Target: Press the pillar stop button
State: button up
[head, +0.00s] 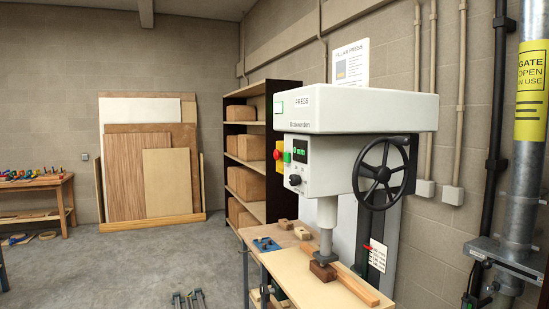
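The pillar press (345,112) stands at the right of centre, a white machine labelled PRESS. A red stop button (277,154) on a yellow housing sticks out from the left side of its head. A green button (287,157) sits just right of it on the front panel. My gripper (189,300) shows at the bottom edge, low and left of the press, well apart from the button. Its two fingertips look spread with nothing between them; the rest is cut off by the frame.
A black handwheel (380,174) is on the press's right side. Wooden blocks lie on the press's table (290,284). A shelf with boxes (246,146) stands behind. Boards lean on the back wall. The grey floor (130,265) at left is mostly open.

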grip_shut()
dwell(1.3)
